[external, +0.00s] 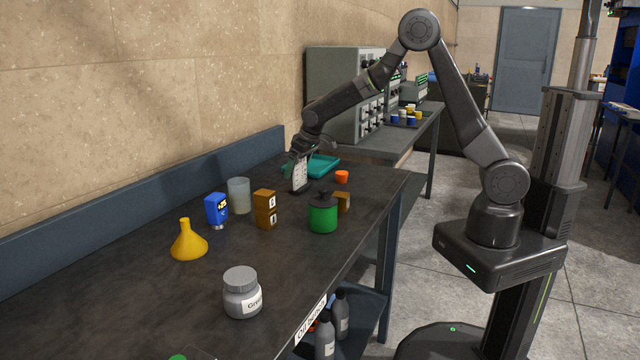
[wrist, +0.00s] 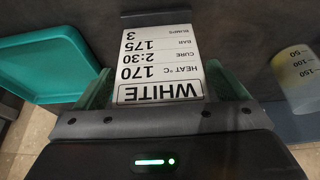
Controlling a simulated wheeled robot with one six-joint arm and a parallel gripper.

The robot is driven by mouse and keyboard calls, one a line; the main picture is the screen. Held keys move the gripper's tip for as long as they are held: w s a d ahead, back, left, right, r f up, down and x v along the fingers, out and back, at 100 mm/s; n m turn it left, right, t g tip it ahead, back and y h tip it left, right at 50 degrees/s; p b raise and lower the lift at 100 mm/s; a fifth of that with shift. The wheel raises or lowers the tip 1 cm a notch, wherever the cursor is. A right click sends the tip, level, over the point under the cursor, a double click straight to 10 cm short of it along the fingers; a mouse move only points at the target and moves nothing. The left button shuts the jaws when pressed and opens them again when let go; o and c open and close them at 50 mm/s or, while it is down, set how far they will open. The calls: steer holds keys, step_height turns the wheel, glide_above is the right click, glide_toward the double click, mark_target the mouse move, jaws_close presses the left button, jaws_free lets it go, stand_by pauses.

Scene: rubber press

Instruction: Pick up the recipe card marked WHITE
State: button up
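The white recipe card marked WHITE (wrist: 160,62) stands upright in the external view (external: 300,174), with its lower end at a dark stand (external: 299,189) on the bench. The stand also shows at the far end of the card in the wrist view (wrist: 160,18). My gripper (wrist: 160,80) is at the card's upper end, with one greenish finger beside each side edge. The fingers lie very close to the edges; I cannot tell whether they press on them. In the external view my gripper (external: 299,160) reaches down over the card.
A teal tray (external: 322,165) is just behind the card. The left front is mostly clear.

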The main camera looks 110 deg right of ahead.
steer(key=c, duration=1.1)
steer(key=shift+r, duration=0.1)
